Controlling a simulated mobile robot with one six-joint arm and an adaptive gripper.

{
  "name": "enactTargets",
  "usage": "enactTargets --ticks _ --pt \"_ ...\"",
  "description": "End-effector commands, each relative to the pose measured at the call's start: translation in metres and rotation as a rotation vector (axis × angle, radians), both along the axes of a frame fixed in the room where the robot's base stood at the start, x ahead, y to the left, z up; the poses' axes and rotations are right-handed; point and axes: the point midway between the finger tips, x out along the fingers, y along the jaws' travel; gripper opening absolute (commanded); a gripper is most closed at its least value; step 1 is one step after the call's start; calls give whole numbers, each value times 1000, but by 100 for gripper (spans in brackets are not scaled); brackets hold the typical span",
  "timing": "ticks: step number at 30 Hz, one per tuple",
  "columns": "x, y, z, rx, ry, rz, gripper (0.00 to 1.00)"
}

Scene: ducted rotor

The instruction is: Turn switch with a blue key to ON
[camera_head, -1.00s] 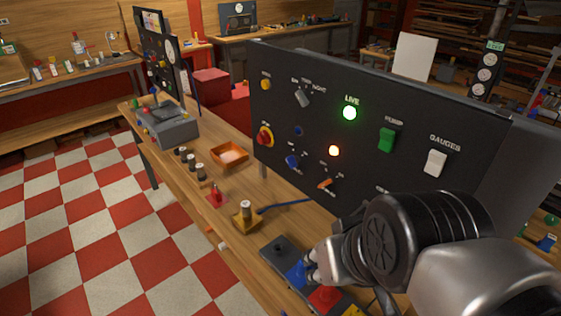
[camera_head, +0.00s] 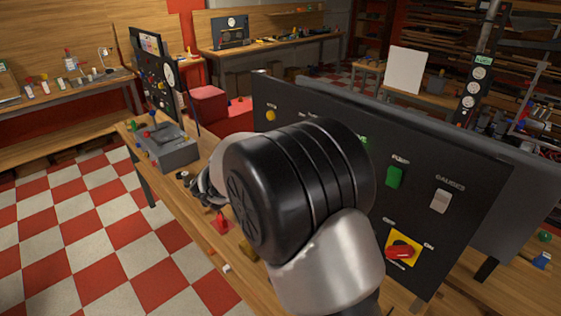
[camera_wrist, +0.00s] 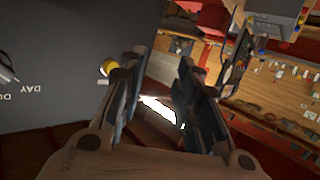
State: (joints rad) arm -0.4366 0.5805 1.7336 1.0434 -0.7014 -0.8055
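The dark control panel (camera_head: 470,190) stands on the wooden bench. No switch with a blue key shows now; my arm covers the middle of the panel, where blue knobs showed earlier. My gripper (camera_head: 205,187) is in front of the panel's left part, partly hidden behind my black wrist. In the wrist view my gripper (camera_wrist: 160,72) has its two fingers apart, with no held object visible between them. The panel face (camera_wrist: 60,50) lies left of the fingers there, with upside-down lettering. A yellow button (camera_wrist: 108,67) is close beside the left finger.
A green switch (camera_head: 394,177), a white switch (camera_head: 440,200) and a red knob (camera_head: 400,251) on a yellow plate are on the panel's right. A grey box (camera_head: 172,150) and a red joystick (camera_head: 221,222) are on the bench. Checkered floor (camera_head: 90,230) is free at left.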

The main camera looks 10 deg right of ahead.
Motion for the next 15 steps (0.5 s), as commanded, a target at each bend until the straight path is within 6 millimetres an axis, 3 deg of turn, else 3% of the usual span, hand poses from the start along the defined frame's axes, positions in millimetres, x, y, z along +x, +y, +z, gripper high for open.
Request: enactTargets --ticks 1,5,9,15 --pt "5 4 -21 -50 1 -55 30" --pt "0 0 -69 -202 -2 -224 30" --pt "-31 -8 -119 -391 27 -405 30" --pt "-83 -18 -164 -606 80 -586 30"
